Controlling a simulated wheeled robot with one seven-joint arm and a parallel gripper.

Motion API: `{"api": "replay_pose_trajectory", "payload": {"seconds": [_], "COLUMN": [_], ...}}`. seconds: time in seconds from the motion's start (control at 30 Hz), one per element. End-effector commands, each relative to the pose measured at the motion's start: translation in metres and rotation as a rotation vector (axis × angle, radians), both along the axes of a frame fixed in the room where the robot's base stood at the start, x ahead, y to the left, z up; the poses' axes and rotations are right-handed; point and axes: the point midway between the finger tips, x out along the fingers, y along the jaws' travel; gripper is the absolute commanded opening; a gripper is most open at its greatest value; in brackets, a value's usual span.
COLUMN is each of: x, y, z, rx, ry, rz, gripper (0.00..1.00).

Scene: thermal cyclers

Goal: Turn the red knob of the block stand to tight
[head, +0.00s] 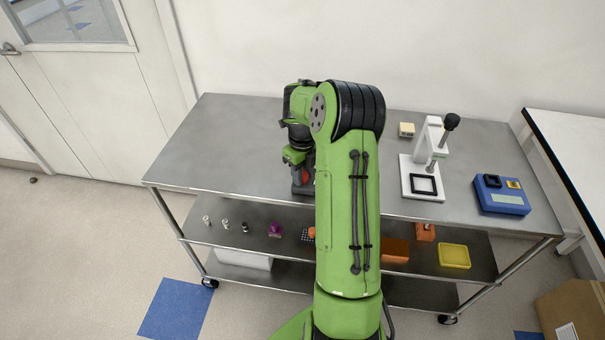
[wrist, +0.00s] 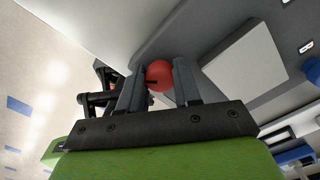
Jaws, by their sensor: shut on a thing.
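The red knob (wrist: 160,74) shows in the wrist view as a round red disc with a dark mark on its lower left. My gripper (wrist: 158,84) is shut on it, with one dark finger on each side. In the head view a little red of the knob (head: 305,176) shows below my green wrist. The dark grey block stand (head: 301,188) stands on the steel table under my wrist, and my arm hides much of it. My gripper's fingers are hard to make out in the head view. I cannot read a tight marking.
A white press (head: 424,178) with a black-knobbed lever stands right on the steel table (head: 240,140). A blue device (head: 501,196) is farther right, and a small beige block (head: 407,129) sits behind. The lower shelf holds small items, including a yellow tray (head: 454,255). The table's left part is clear.

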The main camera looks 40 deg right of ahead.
Motion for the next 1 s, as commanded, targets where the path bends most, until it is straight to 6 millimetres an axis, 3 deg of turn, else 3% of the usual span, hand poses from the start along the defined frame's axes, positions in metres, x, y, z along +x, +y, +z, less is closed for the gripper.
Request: {"api": "replay_pose_trajectory", "payload": {"seconds": [0.67,0.7,0.87,1.0], "x": [0.0013,0.0013,0.001,0.0006], "y": [-0.0005,-0.0006,-0.0004,-0.0003], "z": [0.0015,0.0016,0.0011,0.0007], "rx": [-0.002,-0.002,-0.002,-0.001], "ry": [-0.005,-0.005,-0.004,-0.002], "rz": [-0.068,-0.068,-0.068,-0.068], "gripper": [0.02,0.34,0.58,0.58]}}
